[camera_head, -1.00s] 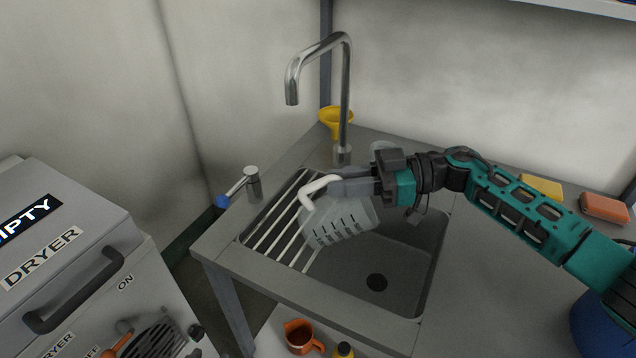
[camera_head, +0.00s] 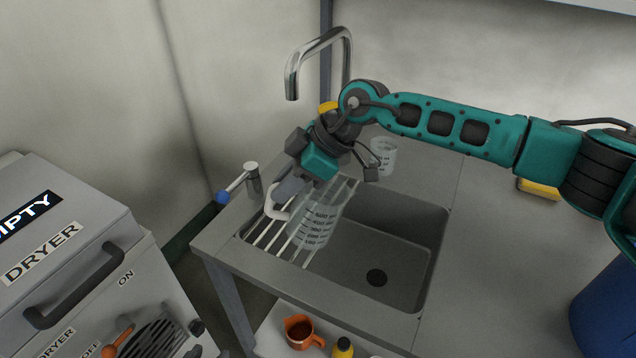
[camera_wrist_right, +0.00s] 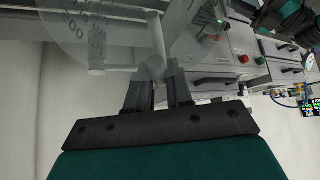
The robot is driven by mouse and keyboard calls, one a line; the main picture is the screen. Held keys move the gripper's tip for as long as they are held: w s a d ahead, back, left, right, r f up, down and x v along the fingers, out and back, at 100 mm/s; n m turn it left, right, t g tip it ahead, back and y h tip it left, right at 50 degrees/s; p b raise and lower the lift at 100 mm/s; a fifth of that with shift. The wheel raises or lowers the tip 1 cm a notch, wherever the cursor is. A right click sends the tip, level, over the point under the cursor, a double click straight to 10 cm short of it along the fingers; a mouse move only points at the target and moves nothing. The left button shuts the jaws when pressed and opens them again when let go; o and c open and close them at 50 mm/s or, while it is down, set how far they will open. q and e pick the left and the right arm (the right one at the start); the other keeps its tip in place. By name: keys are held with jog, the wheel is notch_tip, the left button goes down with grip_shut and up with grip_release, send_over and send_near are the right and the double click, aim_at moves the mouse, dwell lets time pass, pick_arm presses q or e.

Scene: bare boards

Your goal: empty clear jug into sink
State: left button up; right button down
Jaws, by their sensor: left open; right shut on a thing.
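The clear jug (camera_head: 320,222) with dark measuring marks is over the drying rack side of the sink (camera_head: 400,250), close to upright with a slight lean. I cannot tell whether it touches the rack bars. My right gripper (camera_head: 284,192) is shut on its pale handle (camera_head: 274,210). In the right wrist view my right gripper (camera_wrist_right: 158,85) grips the handle, and the see-through jug wall (camera_wrist_right: 85,30) fills the upper left. No liquid is clearly visible in the jug. The sink basin looks empty, with a dark drain. My left gripper is not in view.
A curved metal faucet (camera_head: 318,48) rises behind the sink. A clear beaker (camera_head: 384,158) and yellow funnel (camera_head: 328,107) are behind. An orange jug (camera_head: 302,333) sits below. The dryer (camera_head: 70,235) is at left.

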jog(key=shift+a+h, duration=0.6)
jog(key=shift+a, duration=0.1)
jog(key=shift+r+h, duration=1.1)
jog(key=shift+r, duration=0.35)
